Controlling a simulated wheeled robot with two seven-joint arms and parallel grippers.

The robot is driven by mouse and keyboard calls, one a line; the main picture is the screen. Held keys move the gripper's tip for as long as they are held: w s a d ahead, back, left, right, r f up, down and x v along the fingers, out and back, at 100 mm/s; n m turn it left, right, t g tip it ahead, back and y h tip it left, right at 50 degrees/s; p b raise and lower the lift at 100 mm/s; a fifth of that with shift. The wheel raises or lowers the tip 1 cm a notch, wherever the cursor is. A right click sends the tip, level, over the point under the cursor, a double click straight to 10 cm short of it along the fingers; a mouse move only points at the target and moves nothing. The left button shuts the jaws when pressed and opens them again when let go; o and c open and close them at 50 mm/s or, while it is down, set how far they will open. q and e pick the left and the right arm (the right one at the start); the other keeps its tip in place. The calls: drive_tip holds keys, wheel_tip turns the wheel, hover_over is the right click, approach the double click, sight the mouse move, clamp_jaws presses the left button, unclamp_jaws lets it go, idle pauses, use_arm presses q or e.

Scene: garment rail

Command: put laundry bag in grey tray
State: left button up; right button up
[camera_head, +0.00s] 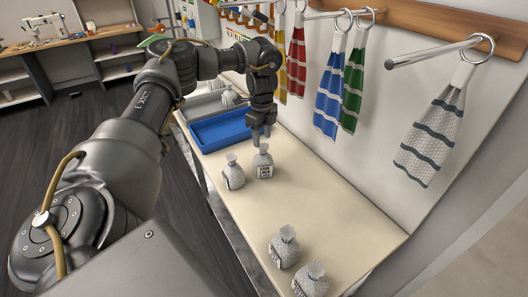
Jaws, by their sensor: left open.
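Grey laundry bags with tied tops stand on the cream bench: one with a dark-lettered label (264,165), one just left of it (233,173), and two near the front end, one (284,248) beside the other (310,282). My left gripper (261,134) points down, open, just above the top of the labelled bag. I cannot tell whether its fingertips touch that bag. The grey tray (196,108) lies at the far end, partly hidden by my left arm. A greyish bag-like thing (230,98) shows in it. My right gripper is not in view.
A blue tray (220,131) sits between the grey tray and the bags. Striped towels, such as a blue one (330,95) and a grey one (432,135), hang from wall rails above the bench. The middle of the bench (310,200) is clear.

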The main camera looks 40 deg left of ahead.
sight(263, 146)
use_arm(q)
drive_tip(key=shift+s, duration=0.15)
drive_tip(key=shift+d+f+p, duration=0.1)
drive_tip(key=shift+f+p, duration=0.2)
drive_tip(key=f, duration=0.2)
drive_tip(key=f+p, duration=0.1)
drive_tip(key=shift+w+f, duration=0.25)
drive_tip(key=shift+f, duration=0.6)
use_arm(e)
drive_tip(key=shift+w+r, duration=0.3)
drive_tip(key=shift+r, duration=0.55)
use_arm(q)
drive_tip(key=shift+d, duration=0.1)
clamp_jaws()
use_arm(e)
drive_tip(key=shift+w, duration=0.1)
